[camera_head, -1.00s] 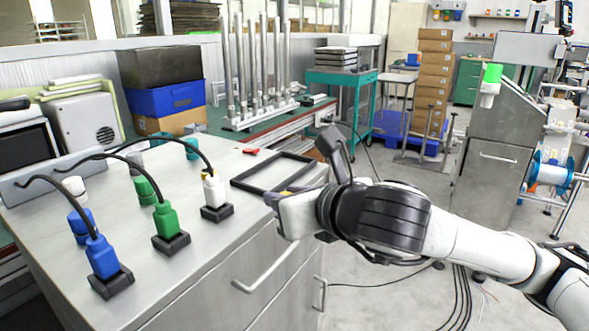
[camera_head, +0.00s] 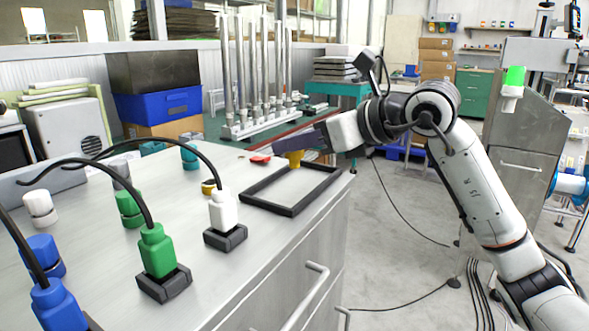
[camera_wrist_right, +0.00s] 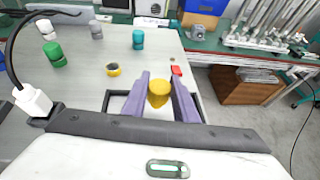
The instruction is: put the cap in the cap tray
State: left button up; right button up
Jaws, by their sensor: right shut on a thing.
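A yellow cap (camera_head: 295,160) is between the fingers of my right gripper (camera_head: 300,146). In the right wrist view the cap (camera_wrist_right: 158,91) sits between the two purple-grey fingers (camera_wrist_right: 158,100), which are shut on it. The cap tray, a black rectangular frame (camera_head: 266,207), lies on the grey cabinet top. The cap is over the far part of the tray; I cannot tell the height between them. In the wrist view the fingers and gripper body hide much of the tray (camera_wrist_right: 108,101). My left gripper is not in view.
A yellow container with a dark open top (camera_wrist_right: 113,70) stands left of the tray. Capped containers, including green (camera_head: 129,208) and teal (camera_head: 190,152), stand beyond cabled plugs, white (camera_head: 223,210) and green (camera_head: 157,250). A small red piece (camera_head: 260,158) lies behind the tray.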

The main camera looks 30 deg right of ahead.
aim_at(299, 160)
jog(key=shift+f+b, duration=0.45)
jog(key=shift+f, duration=1.4)
jog(key=o, duration=1)
jog(key=shift+f, duration=0.1)
jog(key=shift+o, duration=0.2)
jog(key=shift+s+r, duration=0.1)
jog(key=shift+r, duration=0.1)
jog(key=v, duration=1.1)
jog(key=shift+s+r+b, duration=0.2)
jog(key=shift+s+b, duration=0.1)
jog(key=shift+b, duration=0.05)
jog(key=shift+d, duration=0.15)
